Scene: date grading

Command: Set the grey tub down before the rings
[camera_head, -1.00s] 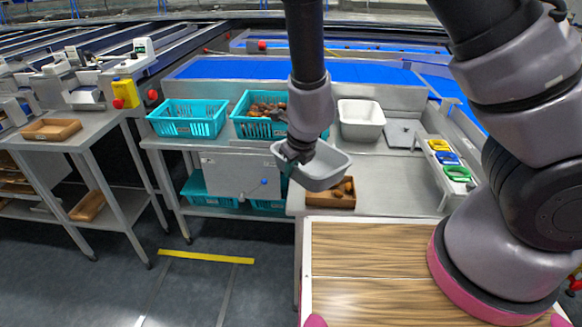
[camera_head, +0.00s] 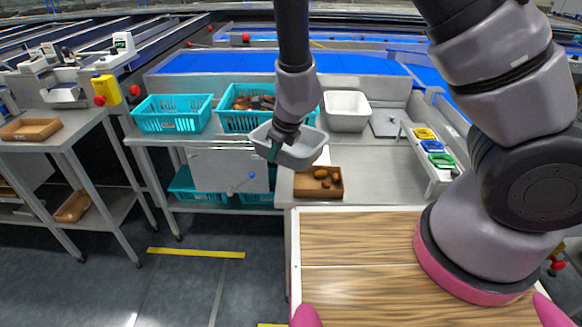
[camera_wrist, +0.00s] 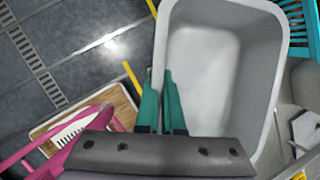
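The grey tub (camera_head: 302,152) hangs in the air from my gripper (camera_head: 276,150), in front of the teal crate and left of the rings. In the wrist view, the teal fingers of my gripper (camera_wrist: 166,88) are together on one wall of the tub (camera_wrist: 205,55). The tub looks empty inside. The rings are yellow (camera_head: 424,134), blue (camera_head: 432,146) and green (camera_head: 442,160). They lie in a row on a pale narrow stand at the right of the steel bench (camera_head: 375,165).
A teal crate (camera_head: 232,122) with brown dates, an empty-looking teal crate (camera_head: 172,124) and a white tub (camera_head: 347,122) stand at the back. A wooden box (camera_head: 318,193) with dates is near the bench front. Bench left of the rings is clear.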

